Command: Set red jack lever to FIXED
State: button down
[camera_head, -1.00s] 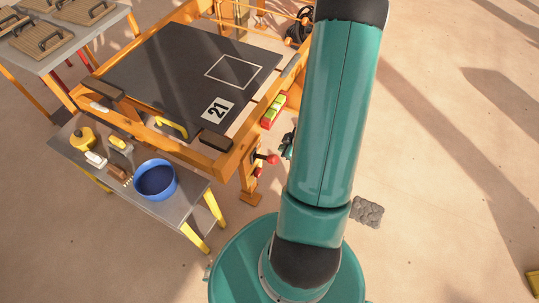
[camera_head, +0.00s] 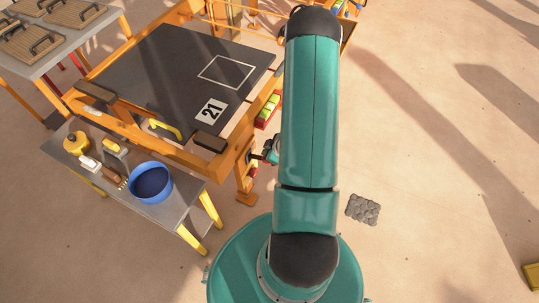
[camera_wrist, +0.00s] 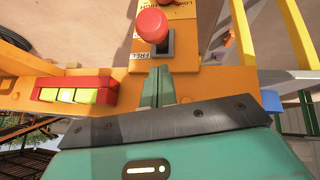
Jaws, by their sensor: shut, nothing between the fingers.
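The red ball knob of the jack lever (camera_wrist: 152,25) shows at the top of the wrist view, above a dark slot in a grey plate on an orange post. A label beside the slot's lower left seems to read FREE. Another label above seems to read LOW and HIGH. My gripper (camera_wrist: 159,73) is shut and empty, its teal fingers pointing at the plate just below the slot, apart from the knob. In the head view my gripper (camera_head: 271,150) is beside the orange frame and hides the knob. A small red part (camera_head: 254,172) shows below it.
A red block with yellow-green buttons (camera_wrist: 75,92) sits on the frame left of my fingers. The black press bed (camera_head: 175,75) carries a 21 label. A side table (camera_head: 190,208) holds a blue bowl (camera_head: 151,183). Open floor lies to the right.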

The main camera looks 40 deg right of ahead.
jog(key=shift+s+d+f, duration=0.15)
jog(key=shift+d+f, duration=0.1)
jog(key=shift+f, duration=0.45)
jog(key=shift+s+d+f, duration=0.1)
jog(key=shift+d+f, duration=0.1)
jog(key=shift+f, duration=0.5)
jog(key=s+f+t+y, duration=0.2)
jog(key=f+t, duration=0.5)
jog(key=f, duration=0.5)
jog(key=shift+s+d+f+m, duration=0.15)
jog(key=shift+s+d+m, duration=0.15)
jog(key=shift+s+d, duration=0.2)
jog(key=shift+w+a, duration=0.1)
